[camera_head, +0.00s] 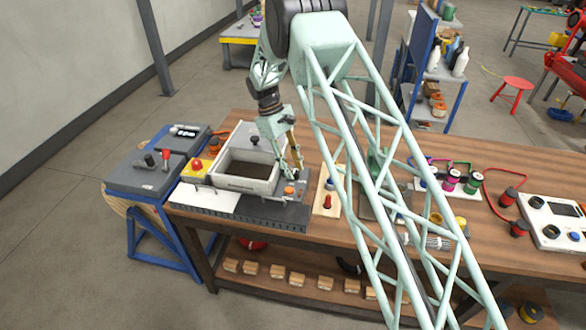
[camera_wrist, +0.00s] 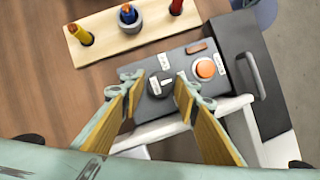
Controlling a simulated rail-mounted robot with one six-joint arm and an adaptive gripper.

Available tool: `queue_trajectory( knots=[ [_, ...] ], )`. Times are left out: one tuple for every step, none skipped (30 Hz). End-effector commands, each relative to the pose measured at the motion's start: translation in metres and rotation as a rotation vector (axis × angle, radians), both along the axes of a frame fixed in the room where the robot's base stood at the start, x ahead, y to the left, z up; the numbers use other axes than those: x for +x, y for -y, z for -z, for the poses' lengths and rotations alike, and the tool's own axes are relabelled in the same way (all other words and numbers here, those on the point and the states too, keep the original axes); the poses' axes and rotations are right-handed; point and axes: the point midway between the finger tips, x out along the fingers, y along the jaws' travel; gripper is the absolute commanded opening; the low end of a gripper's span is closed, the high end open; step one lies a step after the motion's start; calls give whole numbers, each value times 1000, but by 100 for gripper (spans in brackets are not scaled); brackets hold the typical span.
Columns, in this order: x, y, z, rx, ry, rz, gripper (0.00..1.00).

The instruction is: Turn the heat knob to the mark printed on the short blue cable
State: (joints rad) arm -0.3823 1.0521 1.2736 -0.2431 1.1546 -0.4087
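The heat knob appears to be the small dark round knob with a white bar (camera_wrist: 160,84), on a dark grey panel (camera_wrist: 190,47) beside an orange button (camera_wrist: 206,68). White labels lie around it, too small to read. In the wrist view my gripper (camera_wrist: 160,82) is open, its fingertips on either side of the knob. I cannot tell whether they touch it. In the head view my gripper (camera_head: 294,163) points down at the right end of the grey unit, and the knob is not clear. I cannot make out the short blue cable or its mark.
A light wooden block (camera_wrist: 110,32) holds yellow, blue and red pieces beside the panel. A white open bin (camera_head: 250,184) stands left of my gripper. A board with spools and cables (camera_head: 450,185) and a white meter (camera_head: 553,222) are to the right. A dark handle (camera_wrist: 255,75) rises near the panel.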

Motion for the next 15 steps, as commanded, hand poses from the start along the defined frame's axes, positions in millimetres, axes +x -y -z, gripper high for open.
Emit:
queue_trajectory(
  knots=[
    [0, -1, -1, 1, 1, 0, 29],
    [1, -1, -2, 1, 1, 0, 29],
    [1, -1, -3, 0, 1, 0, 29],
    [1, -2, -5, 0, 1, 0, 29],
    [2, -2, -6, 0, 1, 0, 29],
    [2, -3, -9, 0, 1, 0, 29],
    [3, -4, -11, 0, 1, 0, 29],
    [3, -5, -13, 0, 1, 0, 29],
    [4, -6, -16, 0, 1, 0, 29],
    [5, -7, -19, 1, 2, 0, 29],
    [5, -8, -22, 1, 2, 0, 29],
    [6, -10, -27, 0, 1, 0, 29],
    [7, -11, -30, 0, 1, 0, 29],
    [8, -12, -34, 1, 2, 0, 29],
    [10, -14, -40, 2, 3, 0, 29]
  ],
)
